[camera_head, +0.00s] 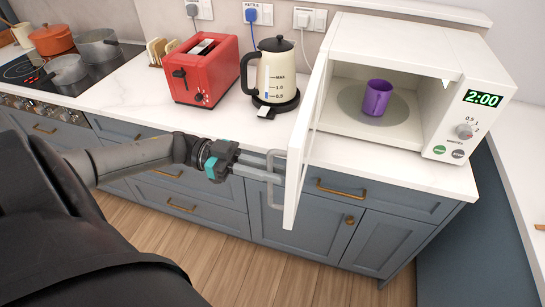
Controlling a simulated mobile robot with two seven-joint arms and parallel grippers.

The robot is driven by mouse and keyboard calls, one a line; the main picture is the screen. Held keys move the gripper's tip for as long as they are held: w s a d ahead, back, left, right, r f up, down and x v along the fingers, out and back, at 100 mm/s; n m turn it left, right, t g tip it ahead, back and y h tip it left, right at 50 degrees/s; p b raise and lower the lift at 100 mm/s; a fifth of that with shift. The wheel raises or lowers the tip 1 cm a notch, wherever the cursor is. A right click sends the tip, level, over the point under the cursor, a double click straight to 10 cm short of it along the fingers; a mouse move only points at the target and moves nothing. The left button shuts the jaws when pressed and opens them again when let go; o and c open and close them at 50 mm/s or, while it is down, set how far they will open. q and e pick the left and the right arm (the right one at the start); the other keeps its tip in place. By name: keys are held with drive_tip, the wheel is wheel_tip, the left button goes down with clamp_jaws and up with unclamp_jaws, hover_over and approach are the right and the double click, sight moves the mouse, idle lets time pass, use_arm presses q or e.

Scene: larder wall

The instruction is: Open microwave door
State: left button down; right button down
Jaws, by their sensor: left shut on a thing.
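The white microwave (365,42) stands on the right part of the counter, with its display reading 2:00. Its door (305,150) is swung wide open towards me and seen nearly edge-on, so the inside shows. A purple mug (377,98) stands on the round turntable (350,102) inside. My left gripper (277,180) reaches in from the left and is shut on the grey door handle (291,181) on the door's outer face. Part of the handle is hidden by the fingers. My right gripper is not in view.
A cream kettle (276,75) on its black base stands left of the microwave, close to the door. A red toaster (203,75), a bread rack (160,52) and a hob with pots (68,70) are farther left. Blue-grey cabinets with brass handles are below the counter (225,128).

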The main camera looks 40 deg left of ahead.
use_arm(q)
drive_tip(key=shift+f, duration=0.1)
drive_tip(key=c, duration=1.2)
unclamp_jaws()
drive_tip(key=shift+o, duration=0.2)
drive_tip(key=b+v, duration=0.3)
drive_tip(key=v, duration=1.2)
drive_tip(key=shift+a, duration=0.15)
drive_tip(key=shift+s, duration=0.1)
